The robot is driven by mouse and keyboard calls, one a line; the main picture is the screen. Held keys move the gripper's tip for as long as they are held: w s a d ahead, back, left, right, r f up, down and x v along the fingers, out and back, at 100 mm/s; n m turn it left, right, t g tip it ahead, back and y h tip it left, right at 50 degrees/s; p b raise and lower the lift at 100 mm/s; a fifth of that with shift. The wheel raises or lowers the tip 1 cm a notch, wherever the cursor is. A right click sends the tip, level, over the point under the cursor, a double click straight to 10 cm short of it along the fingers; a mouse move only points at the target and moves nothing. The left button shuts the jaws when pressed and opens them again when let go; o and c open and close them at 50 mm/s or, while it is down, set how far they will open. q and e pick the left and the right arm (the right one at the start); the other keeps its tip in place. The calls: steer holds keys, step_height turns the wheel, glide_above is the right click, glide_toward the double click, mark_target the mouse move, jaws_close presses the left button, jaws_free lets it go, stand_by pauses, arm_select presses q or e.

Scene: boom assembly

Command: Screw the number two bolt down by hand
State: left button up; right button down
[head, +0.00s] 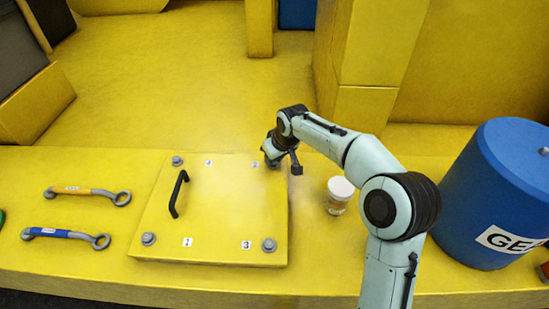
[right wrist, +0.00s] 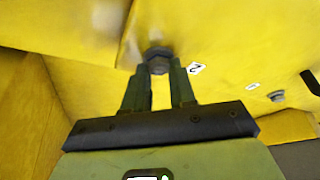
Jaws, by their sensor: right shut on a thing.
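The yellow cover plate (head: 225,205) lies on the yellow deck with a bolt near each corner and a number label by each. The number two bolt (right wrist: 158,60) is a grey hex head at the plate's far right corner, beside its label (right wrist: 196,68). In the head view my gripper mostly hides this bolt. My right gripper (head: 280,160) is at that corner; in the right wrist view its fingers (right wrist: 157,72) are shut on the bolt head from both sides. I cannot tell how far the bolt is seated. My left gripper is not in view.
A black handle (head: 178,194) stands up on the plate's left half. Two wrenches, yellow-handled (head: 85,192) and blue-handled (head: 62,234), lie on the left. A white-lidded jar (head: 339,194) stands beneath my right arm; a large blue drum (head: 500,190) is at right.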

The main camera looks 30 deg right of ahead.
steer(key=shift+r+m, duration=0.15)
steer(key=shift+m, duration=0.35)
steer(key=c, duration=0.9)
jaws_free()
steer(key=v, duration=1.3)
steer(key=shift+a+r, duration=0.15)
steer(key=shift+a, duration=0.05)
